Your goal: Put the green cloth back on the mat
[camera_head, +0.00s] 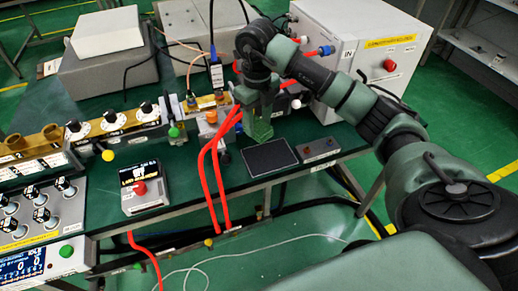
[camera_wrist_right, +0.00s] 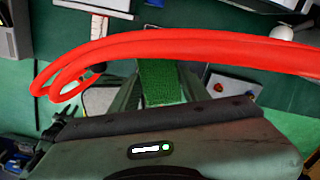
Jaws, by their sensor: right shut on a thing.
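My right gripper (camera_head: 258,122) comes in from the right and points down over the bench, just behind and left of the dark grey mat (camera_head: 269,158). It is shut on the green cloth (camera_wrist_right: 160,82), which shows between the fingers in the right wrist view. In the head view the cloth is hard to tell from the green gripper fingers. The mat lies flat near the bench's front edge, and no cloth is seen on it. My left gripper is not in view.
Red cables (camera_head: 205,165) loop over the bench edge just left of the gripper and cross the wrist view (camera_wrist_right: 200,45). A small grey box (camera_head: 319,149) sits right of the mat. A white cabinet (camera_head: 360,45) stands behind. A metal waveguide line (camera_head: 120,125) runs left.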

